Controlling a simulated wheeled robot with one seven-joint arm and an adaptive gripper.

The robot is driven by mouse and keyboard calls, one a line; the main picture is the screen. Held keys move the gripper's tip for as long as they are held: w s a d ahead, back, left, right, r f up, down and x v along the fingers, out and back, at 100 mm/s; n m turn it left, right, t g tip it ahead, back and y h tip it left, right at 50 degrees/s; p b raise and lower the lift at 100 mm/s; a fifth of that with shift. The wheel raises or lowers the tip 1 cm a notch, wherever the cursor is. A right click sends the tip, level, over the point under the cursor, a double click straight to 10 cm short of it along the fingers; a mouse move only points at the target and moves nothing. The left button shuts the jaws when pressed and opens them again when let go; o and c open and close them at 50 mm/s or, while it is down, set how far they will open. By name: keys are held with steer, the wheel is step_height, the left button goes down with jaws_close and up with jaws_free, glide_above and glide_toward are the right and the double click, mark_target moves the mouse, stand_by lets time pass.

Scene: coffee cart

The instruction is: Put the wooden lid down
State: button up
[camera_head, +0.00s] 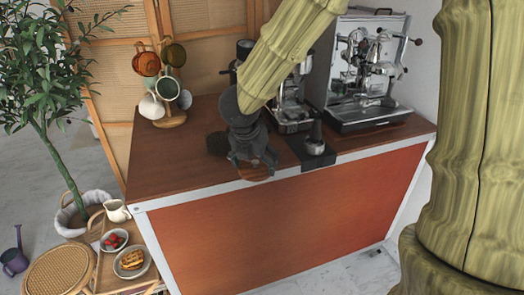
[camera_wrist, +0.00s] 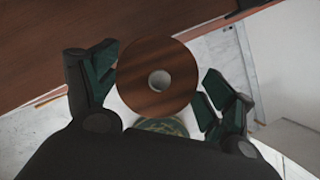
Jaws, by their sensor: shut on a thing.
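The wooden lid (camera_wrist: 139,70) is a round brown disc with a pale round spot in its middle. In the wrist view it sits between the two fingers of my gripper (camera_wrist: 157,92), which is shut on it. In the head view, my gripper (camera_head: 254,165) hangs over the front edge of the cart, and the lid (camera_head: 256,176) shows only as a brown sliver below the fingers. The cart's brown top (camera_head: 185,172) lies behind it. I cannot tell the exact height of the lid above the top.
A dark round object (camera_head: 217,143) stands just left of my gripper. A black mat with a metal tamper-like piece (camera_head: 315,146) is to the right, before the espresso machine (camera_head: 365,75). A mug tree (camera_head: 172,121) stands at back left. The top's left front is clear.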

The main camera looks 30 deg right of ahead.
steer(key=w+d+p, duration=0.1)
steer(key=w+d, duration=0.5)
steer(key=w+d+f+p, duration=0.1)
steer(key=w+d, duration=0.2)
steer(key=w, duration=0.1)
steer(key=shift+f+p, duration=0.1)
steer(key=shift+p, duration=0.25)
step_height(320, 180, down, 4)
steer(key=shift+w+r, duration=0.1)
steer(key=shift+r, duration=0.1)
steer(key=o, duration=0.9)
steer(key=v, duration=1.2)
